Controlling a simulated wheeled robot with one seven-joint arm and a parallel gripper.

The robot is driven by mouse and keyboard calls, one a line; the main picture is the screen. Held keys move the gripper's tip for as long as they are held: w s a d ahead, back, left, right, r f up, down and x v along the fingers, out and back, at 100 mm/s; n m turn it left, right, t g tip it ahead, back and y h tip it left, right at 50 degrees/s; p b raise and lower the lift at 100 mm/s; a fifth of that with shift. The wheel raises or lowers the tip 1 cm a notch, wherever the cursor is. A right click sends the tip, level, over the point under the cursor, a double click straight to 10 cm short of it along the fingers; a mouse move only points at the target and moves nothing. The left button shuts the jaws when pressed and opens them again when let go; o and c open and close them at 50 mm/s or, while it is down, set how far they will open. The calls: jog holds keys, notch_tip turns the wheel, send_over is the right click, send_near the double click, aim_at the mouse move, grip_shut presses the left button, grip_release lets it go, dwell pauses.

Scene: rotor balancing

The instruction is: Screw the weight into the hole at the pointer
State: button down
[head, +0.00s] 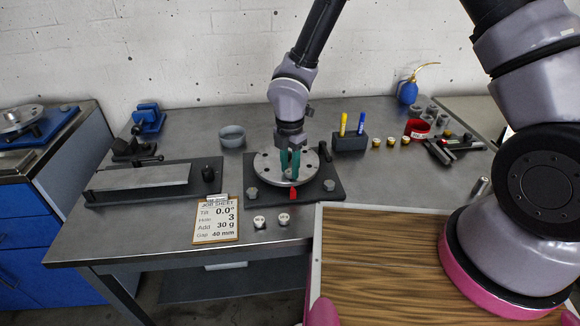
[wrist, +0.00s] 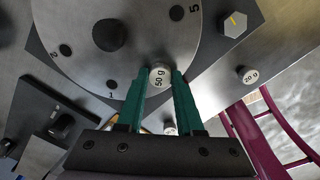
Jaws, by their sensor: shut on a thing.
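My gripper (head: 290,172) has teal fingers and points down at the near part of the round metal rotor disc (head: 263,163). In the wrist view the fingertips (wrist: 160,80) are shut on a weight marked 50 g (wrist: 159,75). The weight is at the rotor's rim (wrist: 135,88), between the holes numbered 1 and 5; whether it sits in a hole cannot be told. The red pointer (head: 292,193) stands on the dark base plate just in front of the rotor.
Two white-topped weights (head: 259,221) (head: 284,219) stand on the bench in front; one reads 20 g (wrist: 249,75). The job sheet (head: 215,221) reads hole 3, add 30 g. A pen block (head: 351,143) is right of the rotor, a grey bowl (head: 232,136) behind left.

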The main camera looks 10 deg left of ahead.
jog(key=m, duration=0.9)
jog(key=shift+m, duration=0.4)
jog(key=shift+f+m, duration=0.1)
jog(key=shift+m, duration=1.1)
